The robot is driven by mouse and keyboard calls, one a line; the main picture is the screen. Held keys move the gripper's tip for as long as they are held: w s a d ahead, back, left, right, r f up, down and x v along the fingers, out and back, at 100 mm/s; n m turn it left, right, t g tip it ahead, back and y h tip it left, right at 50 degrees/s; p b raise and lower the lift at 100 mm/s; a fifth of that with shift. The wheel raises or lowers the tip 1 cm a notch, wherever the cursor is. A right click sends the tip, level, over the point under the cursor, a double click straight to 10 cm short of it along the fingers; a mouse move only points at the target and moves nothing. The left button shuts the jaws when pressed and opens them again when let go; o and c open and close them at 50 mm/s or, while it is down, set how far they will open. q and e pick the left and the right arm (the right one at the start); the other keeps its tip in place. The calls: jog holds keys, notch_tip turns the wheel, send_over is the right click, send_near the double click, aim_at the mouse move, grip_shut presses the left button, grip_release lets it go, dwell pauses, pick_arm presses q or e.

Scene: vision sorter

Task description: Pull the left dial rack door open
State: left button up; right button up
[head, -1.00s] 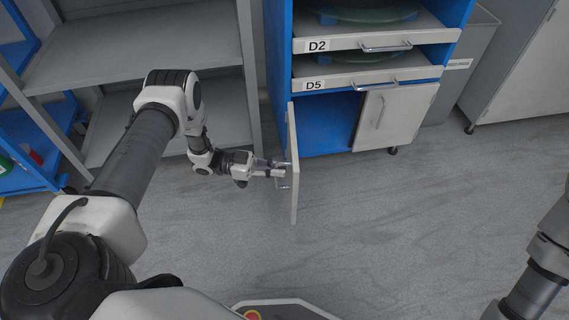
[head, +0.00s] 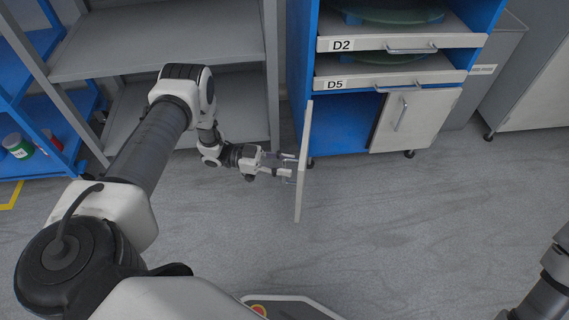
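The left rack door (head: 303,165) is a pale panel low on the blue rack. It stands swung out toward me and shows almost edge-on, with the dark blue compartment behind it exposed. Its handle is on the left-facing outer side and is mostly hidden at the fingers. My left gripper (head: 288,165) is at that side of the door, by the handle. Its two fingers look apart, with a gap between them; contact with the handle is too small to tell. My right gripper is out of view; only part of my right arm shows at the lower right.
Drawers D2 (head: 400,44) and D5 (head: 390,79) are above the compartment. The closed right door (head: 425,118) is beside it. A grey shelf unit (head: 165,45) stands to the left, close behind my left arm. The grey floor (head: 400,220) in front is clear.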

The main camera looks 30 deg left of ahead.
pick_arm(q)
jog(key=v, duration=1.2)
